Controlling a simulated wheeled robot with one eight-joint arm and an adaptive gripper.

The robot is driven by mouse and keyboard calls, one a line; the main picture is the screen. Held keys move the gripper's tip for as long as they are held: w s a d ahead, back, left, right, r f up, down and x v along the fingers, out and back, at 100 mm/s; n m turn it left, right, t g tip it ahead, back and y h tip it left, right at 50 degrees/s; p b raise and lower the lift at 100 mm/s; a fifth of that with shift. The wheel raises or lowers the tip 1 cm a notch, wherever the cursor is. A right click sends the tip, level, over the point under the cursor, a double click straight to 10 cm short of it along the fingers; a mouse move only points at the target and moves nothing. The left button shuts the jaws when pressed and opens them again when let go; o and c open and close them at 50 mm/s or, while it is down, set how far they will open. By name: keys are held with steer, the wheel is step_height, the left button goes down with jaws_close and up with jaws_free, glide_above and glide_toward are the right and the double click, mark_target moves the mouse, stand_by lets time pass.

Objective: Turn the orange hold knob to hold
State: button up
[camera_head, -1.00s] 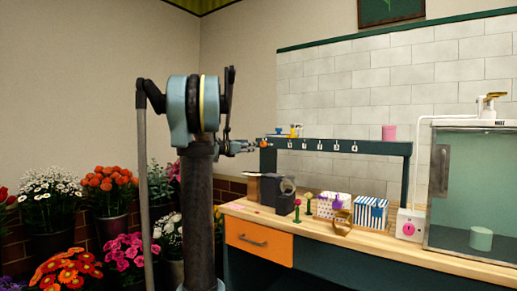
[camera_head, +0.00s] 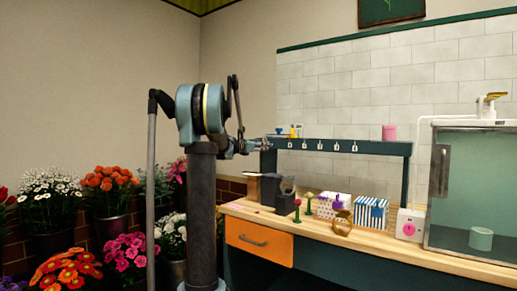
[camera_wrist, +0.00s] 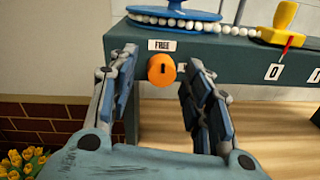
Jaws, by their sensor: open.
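The orange hold knob (camera_wrist: 161,70) sits on the left end of the dark green rail, with a dark upright slot in its face. A white label reading FREE (camera_wrist: 160,45) is just above it. My gripper (camera_wrist: 160,74) is open and empty in the wrist view, one finger to the left of the knob and one to the right. The left finger looks close to the knob's side, but I cannot tell whether either touches. In the head view my gripper (camera_head: 262,146) is at the rail's left end and the knob is hidden there.
On the rail (camera_wrist: 225,58) stand a blue spool with white beads (camera_wrist: 175,15) and a yellow piece with a red pointer (camera_wrist: 283,25). Below are a wooden worktop (camera_head: 380,247), boxes and small flowers. A glass cabinet (camera_head: 470,185) stands right. Potted flowers are at left.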

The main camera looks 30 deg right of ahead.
steer(key=c, duration=1.1)
steer(key=shift+o, duration=0.2)
steer(key=shift+m, duration=0.4)
steer(key=m, duration=1.2)
steer(key=shift+y, duration=0.4)
steer(key=m, duration=0.4)
steer(key=shift+s+t, duration=0.1)
steer(key=shift+t, duration=0.2)
jaws_close()
steer(key=shift+a+m, duration=0.1)
steer(key=shift+m, duration=0.2)
